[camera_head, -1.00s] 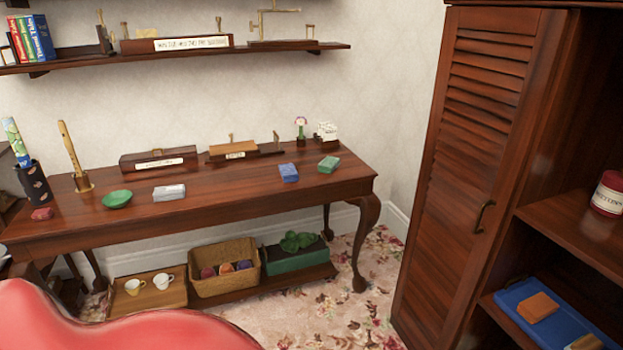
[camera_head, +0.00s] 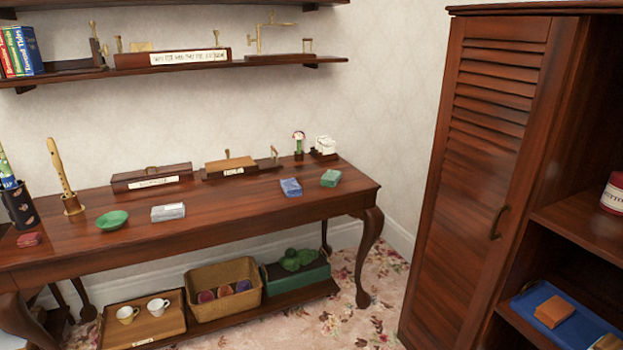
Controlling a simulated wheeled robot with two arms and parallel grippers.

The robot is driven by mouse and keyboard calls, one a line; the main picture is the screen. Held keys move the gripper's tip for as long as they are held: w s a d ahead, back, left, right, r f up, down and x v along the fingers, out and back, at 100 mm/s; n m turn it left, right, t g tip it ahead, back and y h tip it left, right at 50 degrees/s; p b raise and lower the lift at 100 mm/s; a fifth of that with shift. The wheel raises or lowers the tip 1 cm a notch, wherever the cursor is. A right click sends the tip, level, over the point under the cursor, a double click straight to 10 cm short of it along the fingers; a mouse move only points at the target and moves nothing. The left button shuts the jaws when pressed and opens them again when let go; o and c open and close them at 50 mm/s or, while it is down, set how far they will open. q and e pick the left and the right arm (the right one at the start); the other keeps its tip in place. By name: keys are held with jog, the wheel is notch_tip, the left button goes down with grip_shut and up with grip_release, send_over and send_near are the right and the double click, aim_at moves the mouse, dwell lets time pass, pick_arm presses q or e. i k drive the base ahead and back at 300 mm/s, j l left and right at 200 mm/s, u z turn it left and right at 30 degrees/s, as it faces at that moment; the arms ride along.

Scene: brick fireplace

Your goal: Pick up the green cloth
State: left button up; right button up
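A small folded green cloth (camera_head: 331,178) lies on the right end of the dark wooden table (camera_head: 235,205). A folded blue cloth (camera_head: 291,187) lies just left of it, with a small gap between them. A crumpled-looking green thing (camera_head: 296,259) sits on a green box (camera_head: 297,277) on the low shelf under the table; I cannot tell what it is. Neither of my grippers shows in the head view.
A green bowl (camera_head: 112,220), a grey-white folded item (camera_head: 168,212) and a wooden flute on a stand (camera_head: 61,178) stand on the table's left part. A wicker basket (camera_head: 224,289) and a tray with cups (camera_head: 143,319) sit below. A tall louvered cabinet (camera_head: 480,190) stands at right; carpet lies between.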

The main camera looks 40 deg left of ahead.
aim_at(331, 178)
jog(key=i+j+u, duration=0.1)
jog(key=u, duration=0.4)
jog(key=i+j+u, duration=0.1)
jog(key=j+u, duration=0.15)
jog(key=u, duration=0.25)
